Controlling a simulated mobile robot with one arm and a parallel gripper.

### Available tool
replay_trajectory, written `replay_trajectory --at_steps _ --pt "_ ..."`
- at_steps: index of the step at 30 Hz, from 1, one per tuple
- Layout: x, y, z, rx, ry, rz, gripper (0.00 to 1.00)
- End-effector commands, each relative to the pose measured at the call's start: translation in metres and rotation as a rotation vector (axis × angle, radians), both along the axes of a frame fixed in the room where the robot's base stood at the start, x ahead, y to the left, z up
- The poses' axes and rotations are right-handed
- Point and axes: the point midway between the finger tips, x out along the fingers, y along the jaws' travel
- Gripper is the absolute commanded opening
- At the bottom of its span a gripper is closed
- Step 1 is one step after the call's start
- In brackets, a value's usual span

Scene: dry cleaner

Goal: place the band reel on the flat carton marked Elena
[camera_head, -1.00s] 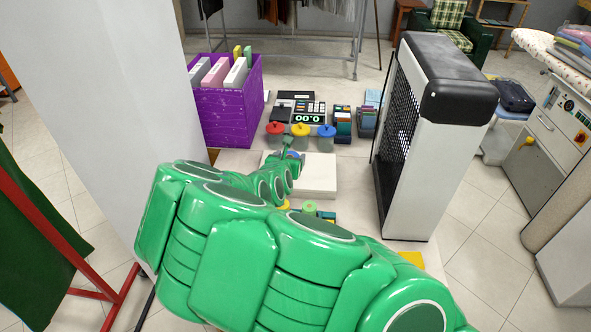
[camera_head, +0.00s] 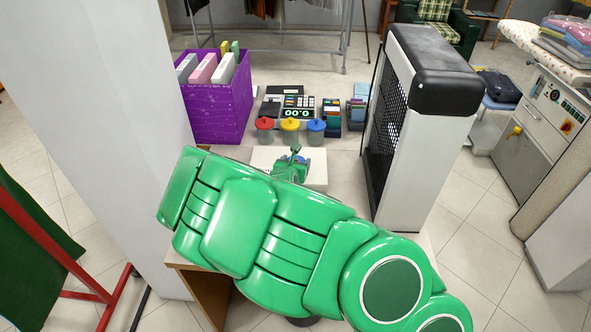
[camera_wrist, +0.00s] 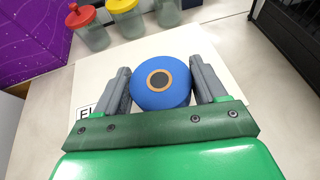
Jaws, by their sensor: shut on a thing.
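The band reel (camera_wrist: 160,98) is a blue round spool with a tan ring and dark hub, seen in the wrist view between my gripper's two grey fingers. My gripper (camera_wrist: 160,85) is shut on it. The flat carton (camera_wrist: 218,60) is a low white slab under and around the reel in the wrist view; a label beginning "El" shows at its left. In the head view the carton (camera_head: 318,172) lies on the counter, with my gripper (camera_head: 296,158) over it. I cannot tell whether the reel touches the carton.
Jars with red (camera_head: 264,124), yellow (camera_head: 290,125) and blue (camera_head: 316,125) lids stand just behind the carton. A purple crate (camera_head: 220,110) with folders is at the left, a white and black heater-like unit (camera_head: 415,150) at the right. A keypad device (camera_head: 297,103) sits behind the jars.

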Motion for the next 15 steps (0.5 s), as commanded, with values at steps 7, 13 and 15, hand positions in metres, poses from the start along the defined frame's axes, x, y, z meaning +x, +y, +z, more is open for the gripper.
replay_trajectory --at_steps 7,13,15 --pt "0.000 0.000 -0.026 0.000 0.003 0.000 0.40" --pt "0.000 0.000 -0.030 0.000 0.001 -0.001 0.40" --pt "0.000 0.000 -0.030 0.000 0.001 -0.001 0.40"
